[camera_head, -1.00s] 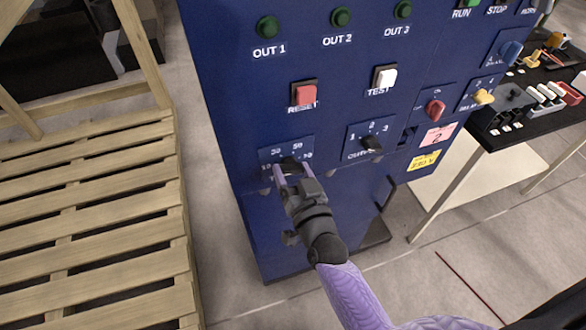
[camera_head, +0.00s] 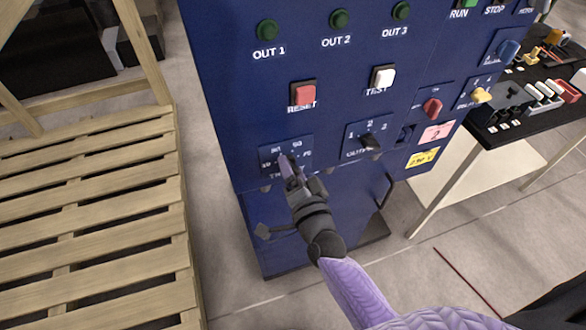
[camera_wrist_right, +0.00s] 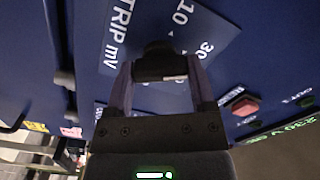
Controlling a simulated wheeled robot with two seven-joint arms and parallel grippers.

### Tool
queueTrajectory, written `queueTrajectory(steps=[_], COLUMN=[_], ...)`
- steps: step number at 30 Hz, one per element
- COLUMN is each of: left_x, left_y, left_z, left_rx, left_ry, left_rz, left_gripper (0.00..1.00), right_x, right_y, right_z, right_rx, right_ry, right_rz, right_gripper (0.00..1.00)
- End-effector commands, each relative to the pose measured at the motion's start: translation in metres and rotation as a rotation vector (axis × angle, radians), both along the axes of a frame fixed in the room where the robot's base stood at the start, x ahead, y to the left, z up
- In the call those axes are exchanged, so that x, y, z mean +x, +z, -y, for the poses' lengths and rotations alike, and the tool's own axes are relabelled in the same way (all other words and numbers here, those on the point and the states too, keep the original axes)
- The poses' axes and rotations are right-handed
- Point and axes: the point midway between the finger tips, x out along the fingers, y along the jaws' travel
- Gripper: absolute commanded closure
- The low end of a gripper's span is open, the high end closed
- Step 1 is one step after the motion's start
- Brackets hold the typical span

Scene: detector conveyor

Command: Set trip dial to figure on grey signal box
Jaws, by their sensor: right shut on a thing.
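The trip dial's plate (camera_head: 268,155) is low on the left of the blue cabinet (camera_head: 235,100), with figures printed in an arc; 30 and 50 seem legible. My right gripper (camera_head: 287,166) covers the dial there. The right wrist view shows the black dial knob (camera_wrist_right: 158,62) between both fingers of my right gripper (camera_wrist_right: 160,72), which is shut on it. That view shows "TRIP mV", 10 and 30 on the plate. The pointer's exact setting is hidden. I cannot make out a grey signal box with a readable figure. My left gripper is not in view.
A second dial (camera_head: 370,141) is right of the trip dial, with the red RESET (camera_head: 303,94) and white TEST (camera_head: 383,76) buttons above. A red knob (camera_head: 432,106) is further right. A wooden pallet (camera_head: 90,215) lies left. A dark-topped table (camera_head: 510,128) with small parts stands right.

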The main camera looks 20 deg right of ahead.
Motion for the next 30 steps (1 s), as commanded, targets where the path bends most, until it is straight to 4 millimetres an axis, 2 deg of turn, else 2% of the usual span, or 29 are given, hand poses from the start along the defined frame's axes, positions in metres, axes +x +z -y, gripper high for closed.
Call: queueTrajectory(steps=[18, 19, 21, 23, 30], left_x=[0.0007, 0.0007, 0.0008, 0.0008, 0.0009], left_y=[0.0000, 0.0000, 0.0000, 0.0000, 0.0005], left_z=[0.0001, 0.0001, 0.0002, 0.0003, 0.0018], left_rx=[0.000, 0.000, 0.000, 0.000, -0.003], left_ry=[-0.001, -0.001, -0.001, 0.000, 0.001], left_rz=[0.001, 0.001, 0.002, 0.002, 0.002], left_gripper=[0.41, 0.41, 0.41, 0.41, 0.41], right_x=[-0.0003, -0.0003, -0.0003, -0.0002, -0.0016], right_y=[-0.0009, -0.0009, -0.0009, -0.0008, -0.0003], right_z=[0.0001, 0.0001, 0.0001, 0.0001, 0.0001], right_rx=[0.038, 0.038, 0.038, 0.038, 0.037], right_ry=[0.001, 0.001, 0.001, 0.000, 0.000], right_rz=[-0.004, -0.004, -0.004, -0.003, -0.003], right_gripper=[0.88, 0.27, 0.13, 0.00, 0.00])
